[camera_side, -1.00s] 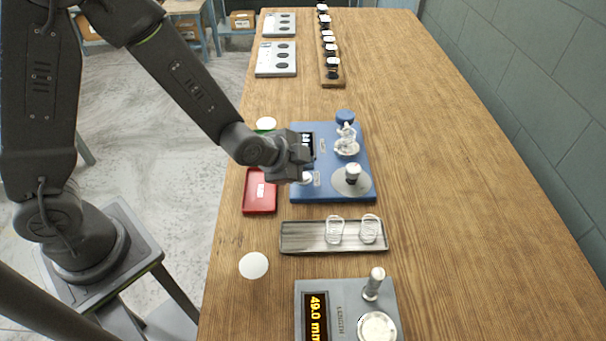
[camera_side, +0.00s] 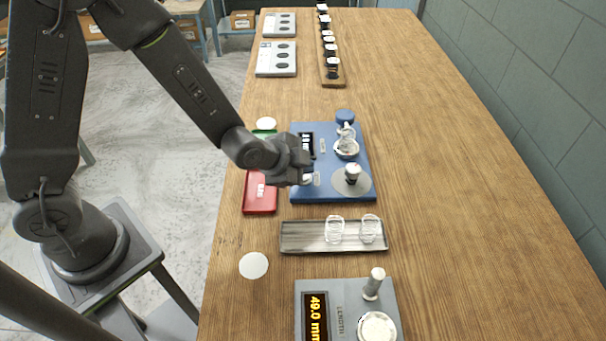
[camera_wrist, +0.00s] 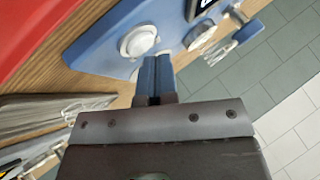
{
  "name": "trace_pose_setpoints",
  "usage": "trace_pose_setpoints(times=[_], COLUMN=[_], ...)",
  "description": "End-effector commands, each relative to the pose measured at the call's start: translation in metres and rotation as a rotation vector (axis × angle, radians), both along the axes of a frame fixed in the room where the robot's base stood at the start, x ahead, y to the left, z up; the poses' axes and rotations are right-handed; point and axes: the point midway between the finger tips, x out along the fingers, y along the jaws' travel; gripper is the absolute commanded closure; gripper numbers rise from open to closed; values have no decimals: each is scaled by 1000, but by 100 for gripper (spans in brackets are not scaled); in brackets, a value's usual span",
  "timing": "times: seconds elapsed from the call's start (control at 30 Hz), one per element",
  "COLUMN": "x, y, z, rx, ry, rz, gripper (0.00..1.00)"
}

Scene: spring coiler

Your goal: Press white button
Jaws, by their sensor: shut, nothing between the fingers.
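The white button (camera_side: 307,179) sits near the front-left corner of the blue machine (camera_side: 332,194), partly hidden by my gripper in the side view. In the wrist view it shows as a white round cap in a pale ring (camera_wrist: 138,42). My gripper (camera_side: 300,178) is shut and empty, right by the button. In the wrist view its fingertips (camera_wrist: 154,58) are together, just below and right of the button. I cannot tell whether they touch it.
A grey disc with a dark white-topped peg (camera_side: 352,175) and a white figure-like part (camera_side: 346,140) stand on the machine's right. A red tray (camera_side: 260,195) lies left, and a metal tray (camera_side: 300,237) with two coils lies in front. The table's right side is clear.

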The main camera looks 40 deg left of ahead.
Motion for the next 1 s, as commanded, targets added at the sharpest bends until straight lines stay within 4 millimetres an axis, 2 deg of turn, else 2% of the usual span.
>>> trace_pose_setpoints(times=[1.0], x=[0], y=[0], z=[-8], rx=[0], ry=[0], rz=[0], gripper=[100])
